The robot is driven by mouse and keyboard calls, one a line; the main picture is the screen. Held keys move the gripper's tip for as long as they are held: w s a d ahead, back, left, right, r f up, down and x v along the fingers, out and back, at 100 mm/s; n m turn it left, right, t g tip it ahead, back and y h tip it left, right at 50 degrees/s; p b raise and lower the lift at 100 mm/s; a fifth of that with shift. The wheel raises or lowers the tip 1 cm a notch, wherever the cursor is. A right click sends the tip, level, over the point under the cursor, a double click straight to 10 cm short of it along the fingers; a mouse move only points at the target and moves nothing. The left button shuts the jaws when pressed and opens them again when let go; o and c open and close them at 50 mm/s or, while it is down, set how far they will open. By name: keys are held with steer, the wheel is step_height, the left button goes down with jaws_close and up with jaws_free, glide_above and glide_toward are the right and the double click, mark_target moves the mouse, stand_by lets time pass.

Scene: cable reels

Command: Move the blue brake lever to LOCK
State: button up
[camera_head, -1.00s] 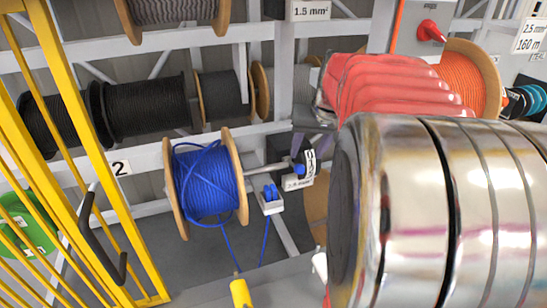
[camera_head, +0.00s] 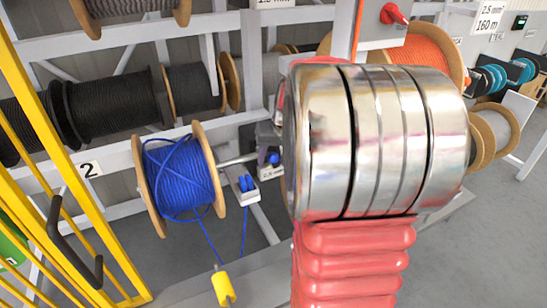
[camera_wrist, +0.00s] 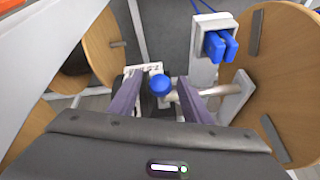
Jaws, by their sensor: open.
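The blue brake lever shows as a round blue knob (camera_wrist: 161,86) in the wrist view, in front of a white plate with dark lettering (camera_wrist: 143,70). The lettering is too small to read for sure. My gripper (camera_wrist: 159,97) is open, with one purple-grey finger on each side of the knob. I cannot tell whether either finger touches it. In the head view the knob (camera_head: 273,158) is small, right of the blue cable reel (camera_head: 182,177); my metal wrist hides most of my gripper and the bracket there.
A blue roller guide (camera_wrist: 220,46) on a white post stands close to my right finger in the wrist view. The reel's wooden flange (camera_wrist: 262,85) is further right. A yellow railing (camera_head: 75,170) stands at left in the head view. A yellow cable end (camera_head: 223,287) hangs below.

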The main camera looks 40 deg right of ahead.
steer(key=shift+c, duration=0.2)
jaws_close()
stand_by(0.3)
